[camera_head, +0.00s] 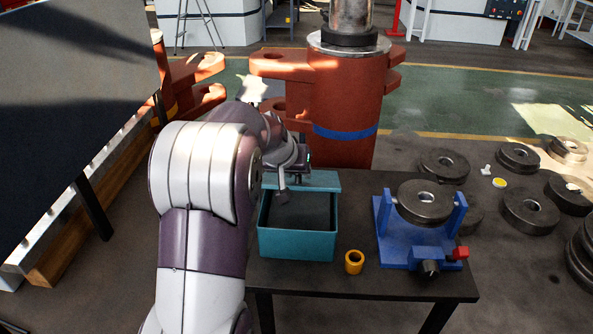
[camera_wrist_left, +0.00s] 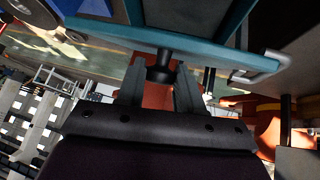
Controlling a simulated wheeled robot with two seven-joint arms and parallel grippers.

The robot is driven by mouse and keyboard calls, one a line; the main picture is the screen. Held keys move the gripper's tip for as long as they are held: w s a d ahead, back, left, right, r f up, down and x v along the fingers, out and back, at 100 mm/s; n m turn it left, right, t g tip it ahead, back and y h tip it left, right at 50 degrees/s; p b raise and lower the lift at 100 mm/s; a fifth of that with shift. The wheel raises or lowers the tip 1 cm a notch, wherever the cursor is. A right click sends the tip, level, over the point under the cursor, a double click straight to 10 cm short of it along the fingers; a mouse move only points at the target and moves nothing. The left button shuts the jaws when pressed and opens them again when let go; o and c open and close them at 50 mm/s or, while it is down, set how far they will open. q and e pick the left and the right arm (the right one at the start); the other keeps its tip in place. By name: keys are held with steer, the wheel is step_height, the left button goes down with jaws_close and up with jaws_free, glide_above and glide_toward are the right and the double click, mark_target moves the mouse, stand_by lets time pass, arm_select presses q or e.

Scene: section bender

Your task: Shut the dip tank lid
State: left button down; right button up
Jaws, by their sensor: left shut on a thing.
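The dip tank (camera_head: 296,244) is a teal open-topped box on the dark table. Its inside is dark and open to view. The teal lid (camera_head: 320,181) is raised at the tank's back edge, partly hidden by my left arm. In the left wrist view a teal edge (camera_wrist_left: 120,34) crosses the top, with a dark knob (camera_wrist_left: 161,72) below it. My left gripper (camera_wrist_left: 160,84) is shut on this knob, one finger on each side. In the head view the left gripper is at the back of the tank, mostly hidden behind its own wrist. My right gripper is not in view.
A blue stand (camera_head: 400,250) with a dark roller (camera_head: 425,201) is further right on the table (camera_head: 340,284). A large red machine column (camera_head: 347,110) rises behind the table. Dark discs (camera_head: 530,210) lie on the floor at right.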

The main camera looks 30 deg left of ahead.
arm_select(q)
steer(key=shift+s+d+f, duration=0.1)
steer(key=shift+f, duration=0.1)
steer(key=c, duration=0.7)
jaws_free()
steer(key=shift+c, duration=0.2)
steer(key=shift+r, duration=0.1)
steer(key=shift+r, duration=0.2)
steer(key=a+v, duration=0.1)
steer(key=v, duration=1.1)
steer(key=shift+d+p, duration=0.3)
steer(key=shift+d, duration=0.1)
steer(key=shift+r, duration=0.15)
